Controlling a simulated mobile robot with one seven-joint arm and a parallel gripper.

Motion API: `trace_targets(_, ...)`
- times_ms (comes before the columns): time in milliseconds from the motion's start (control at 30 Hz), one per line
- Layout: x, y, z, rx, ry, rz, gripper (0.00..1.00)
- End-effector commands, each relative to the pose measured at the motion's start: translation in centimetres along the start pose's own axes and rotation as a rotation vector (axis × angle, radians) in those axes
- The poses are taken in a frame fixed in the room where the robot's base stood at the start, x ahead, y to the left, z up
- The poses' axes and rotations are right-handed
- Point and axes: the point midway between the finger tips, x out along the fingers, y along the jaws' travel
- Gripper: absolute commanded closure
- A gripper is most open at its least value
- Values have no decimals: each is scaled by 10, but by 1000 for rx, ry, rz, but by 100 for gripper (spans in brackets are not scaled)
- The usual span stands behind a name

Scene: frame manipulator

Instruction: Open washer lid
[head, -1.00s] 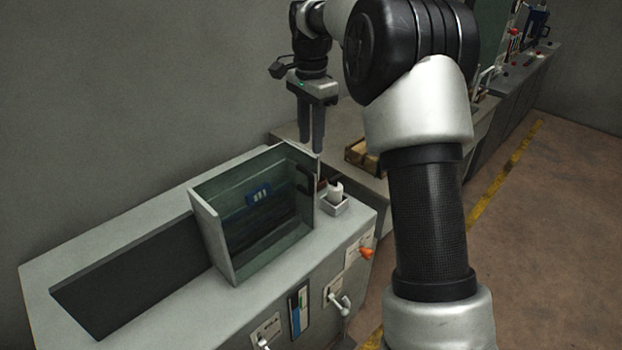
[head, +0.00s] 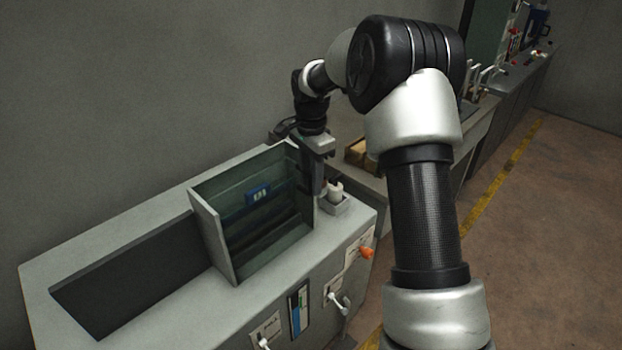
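The washer (head: 150,215) is a grey-green cabinet that fills the lower left of the head view. A boxy, greenish, see-through part with pale edges (head: 215,245) stands on its top and bears a blue "DI" label. I cannot tell which part is the lid, or whether this is it. My gripper (head: 318,192) points down at the right end of this box, next to its right wall. Its fingers overlap the wall in view, so touch and finger gap are unclear.
A dark rectangular recess (head: 125,280) lies left of the box. A small tray with a white item (head: 337,202) sits right of my gripper. The front has levers (head: 340,303) and an orange knob (head: 368,253). A wooden crate (head: 358,153) is behind on the adjoining bench.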

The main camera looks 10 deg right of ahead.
Motion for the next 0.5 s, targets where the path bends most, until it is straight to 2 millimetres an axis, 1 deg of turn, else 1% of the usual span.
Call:
trace_targets(33,0,0,0,0,0,0,68)
trace_targets(67,0,0,0,0,0,0,71)
trace_targets(100,0,0,0,0,0,0,78)
trace_targets(233,0,0,0,0,0,0,100)
trace_targets(500,0,0,1,0,0,0,100)
